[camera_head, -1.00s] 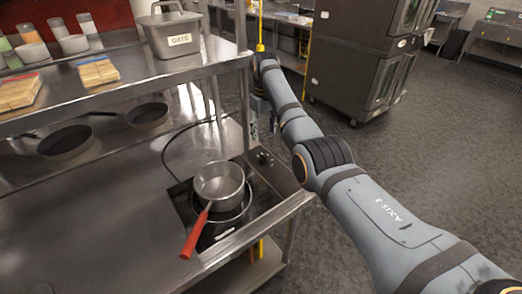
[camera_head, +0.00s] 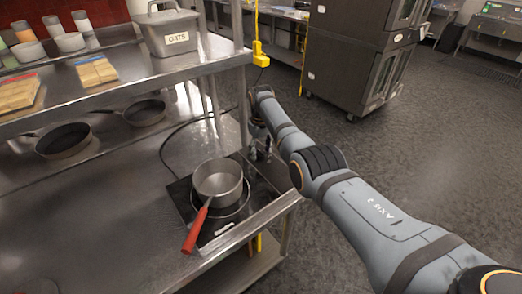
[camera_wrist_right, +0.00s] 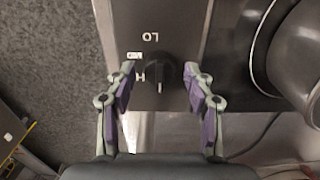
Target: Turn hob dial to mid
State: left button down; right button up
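The hob dial (camera_wrist_right: 159,75) is a small black knob on the dark control panel, with LO and H markings beside it in the right wrist view. My right gripper (camera_wrist_right: 160,85) is open, its two purple-padded fingers on either side of the dial and apart from it. In the head view my right gripper (camera_head: 260,148) is small and partly hidden at the right end of the hob (camera_head: 181,196), covering the dial. A steel saucepan (camera_head: 219,181) with a red handle stands on the hob. My left gripper is not in view.
A steel shelf (camera_head: 120,94) rises behind the counter (camera_head: 90,225), with frying pans (camera_head: 64,139) under it and an OATS container (camera_head: 170,32) on top. A shelf post stands close to my right gripper. Open floor lies to the right.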

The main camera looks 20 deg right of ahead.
jog(key=c, duration=0.9)
jog(key=shift+c, duration=0.2)
jog(key=shift+r+m, duration=0.1)
jog(key=shift+m, duration=0.2)
jog(key=m, duration=0.3)
jog(key=shift+p, duration=0.35)
jog(key=m, duration=0.8)
jog(key=shift+p, duration=0.3)
jog(key=m, duration=0.3)
jog(key=shift+m, duration=0.3)
jog(key=m, duration=0.6)
jog(key=shift+m, duration=0.4)
